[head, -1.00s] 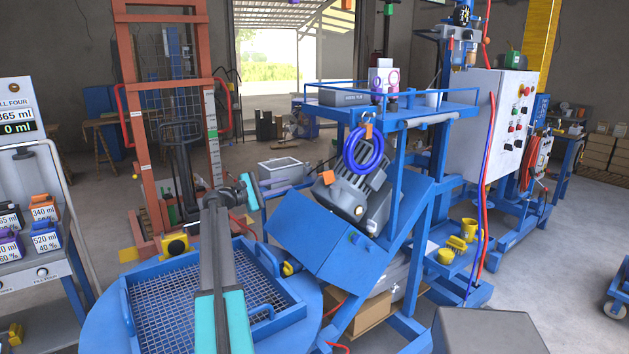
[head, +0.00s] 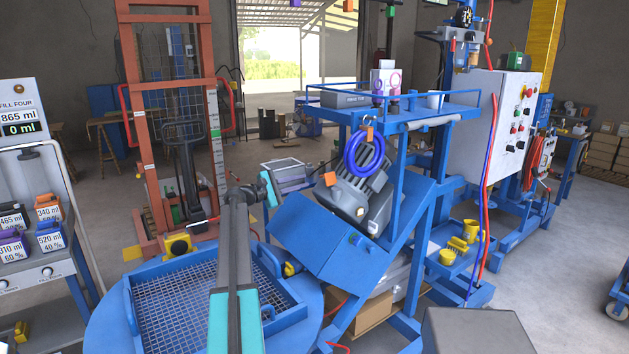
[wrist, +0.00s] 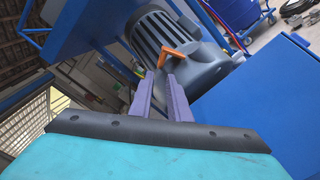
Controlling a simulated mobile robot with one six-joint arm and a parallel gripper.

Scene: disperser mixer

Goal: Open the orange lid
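A small orange lid (head: 330,179) sits on the grey ribbed motor (head: 347,200) of the tilted blue machine. In the wrist view the orange lid (wrist: 178,52) lies just beyond the fingertips, against the motor housing. My gripper (wrist: 162,78) points toward it; its two purple-grey fingers stand a little apart with nothing seen between them. Whether a fingertip touches the lid cannot be told. In the head view, my gripper's teal body (head: 267,188) is left of the motor and its fingers are hard to make out.
A blue shelf frame (head: 400,120) with a hanging blue coil (head: 364,152) stands over the motor. A blue round table with a mesh tray (head: 300,312) lies below my arm. An orange-lidded jug (head: 48,203) stands on the left rack. Open floor shows behind my gripper.

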